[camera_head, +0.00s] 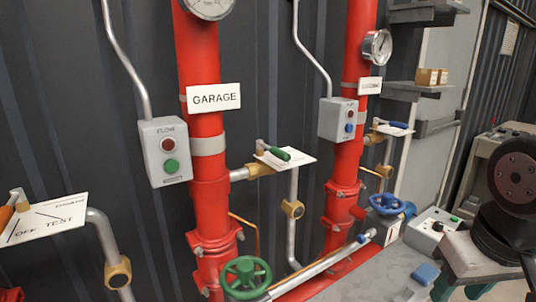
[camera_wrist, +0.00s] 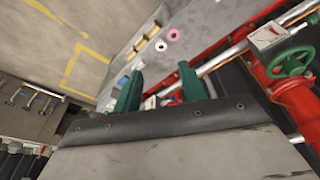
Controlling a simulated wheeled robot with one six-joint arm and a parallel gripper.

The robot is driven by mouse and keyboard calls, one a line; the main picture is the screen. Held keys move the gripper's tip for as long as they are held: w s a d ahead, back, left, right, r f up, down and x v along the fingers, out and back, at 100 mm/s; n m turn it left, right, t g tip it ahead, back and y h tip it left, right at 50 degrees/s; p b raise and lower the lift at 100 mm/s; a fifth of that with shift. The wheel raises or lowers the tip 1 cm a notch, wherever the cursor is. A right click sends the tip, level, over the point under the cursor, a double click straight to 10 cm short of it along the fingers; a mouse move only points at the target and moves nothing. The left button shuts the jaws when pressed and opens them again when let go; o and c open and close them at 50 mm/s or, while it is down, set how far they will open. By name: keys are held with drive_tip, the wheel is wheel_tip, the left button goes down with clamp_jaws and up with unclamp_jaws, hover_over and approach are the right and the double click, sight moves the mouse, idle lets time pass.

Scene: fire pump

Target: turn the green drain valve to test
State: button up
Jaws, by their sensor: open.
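The green-handled drain lever (camera_head: 278,153) lies over a white label plate (camera_head: 290,159) on a brass valve beside the red GARAGE riser. The plate's print is too small to read here. In the head view my arm is at the far right, well away from the lever. I cannot make out the green lever for sure in the wrist view.
A green handwheel (camera_head: 246,277) is below the lever, and a grey switch box (camera_head: 165,152) is to its left. An orange-handled valve's OFF/TEST plate (camera_head: 45,219) is at far left. A second red riser (camera_head: 346,150) with a blue-handled lever (camera_head: 398,125) stands to the right.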

sight(279, 154)
drive_tip(key=w+a+r+n+t+y, duration=0.1)
drive_tip(key=w+a+n+t, duration=0.2)
drive_tip(key=w, duration=0.6)
drive_tip(key=w+a+r+t, duration=0.1)
drive_tip(key=w+a+t, duration=0.25)
drive_tip(key=w, duration=0.55)
drive_tip(key=w+a+r+n+t+y, duration=0.1)
drive_tip(key=w+a+n+t+y, duration=0.1)
drive_tip(key=a, duration=0.3)
drive_tip(key=w+a+r+n+t+y, duration=0.2)
drive_tip(key=w+a+y, duration=0.1)
drive_tip(key=a+y, duration=0.1)
drive_tip(key=w+a+r+n+t+y, duration=0.1)
drive_tip(key=w+a+r+t+y, duration=0.1)
drive_tip(key=a, duration=0.4)
drive_tip(key=shift+w+r+n+y, duration=0.25)
drive_tip(key=shift+w+n+y, duration=0.15)
drive_tip(key=shift+w+y, duration=0.2)
drive_tip(key=x, duration=0.7)
drive_tip(key=shift+c, duration=0.2)
clamp_jaws()
